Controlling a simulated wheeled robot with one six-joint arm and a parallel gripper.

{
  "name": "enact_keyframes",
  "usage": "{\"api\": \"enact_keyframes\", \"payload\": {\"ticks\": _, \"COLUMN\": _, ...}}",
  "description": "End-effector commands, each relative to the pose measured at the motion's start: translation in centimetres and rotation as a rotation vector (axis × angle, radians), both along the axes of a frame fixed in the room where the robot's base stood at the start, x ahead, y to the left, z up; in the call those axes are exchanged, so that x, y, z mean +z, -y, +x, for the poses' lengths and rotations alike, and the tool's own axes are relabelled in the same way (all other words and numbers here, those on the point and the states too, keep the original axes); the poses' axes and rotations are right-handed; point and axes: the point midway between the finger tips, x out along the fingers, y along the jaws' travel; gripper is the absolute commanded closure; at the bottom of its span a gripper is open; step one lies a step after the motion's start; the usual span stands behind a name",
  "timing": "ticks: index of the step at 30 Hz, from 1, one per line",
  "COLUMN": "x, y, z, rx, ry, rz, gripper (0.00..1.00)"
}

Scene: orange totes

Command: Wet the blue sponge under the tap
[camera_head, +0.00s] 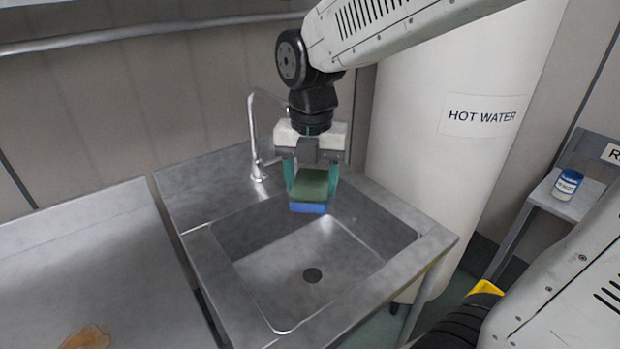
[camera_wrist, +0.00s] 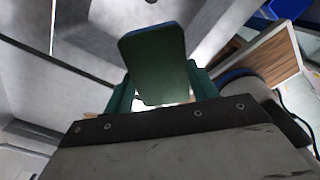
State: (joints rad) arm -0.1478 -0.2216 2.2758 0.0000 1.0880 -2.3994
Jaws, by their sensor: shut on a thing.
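My gripper (camera_head: 310,178) is shut on a sponge (camera_head: 308,207) with a blue lower face and a dark green upper face. It holds the sponge above the back part of the sink basin (camera_head: 262,262), in front of the tap (camera_head: 254,145). The tap stands at the sink's back edge, and its spout is partly hidden behind my wrist. I cannot tell whether water is running. In the wrist view the sponge's green face (camera_wrist: 155,62) shows between the green fingers of my gripper (camera_wrist: 160,90), with a thin blue edge.
A white tank (camera_head: 440,150) labelled HOT WATER stands right behind the sink. A steel counter (camera_head: 100,260) with a brown patch lies at the left. A small blue-lidded jar (camera_head: 567,184) stands on a grey shelf at the right. The basin's front around the drain (camera_head: 312,275) is clear.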

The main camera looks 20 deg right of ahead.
Motion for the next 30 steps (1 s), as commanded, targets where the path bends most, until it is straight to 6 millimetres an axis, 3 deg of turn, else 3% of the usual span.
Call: {"api": "enact_keyframes", "payload": {"ticks": 30, "x": -2.0, "y": 0.3, "z": 10.1, "rx": 0.000, "ry": 0.000, "rz": 0.000, "gripper": 0.61}}
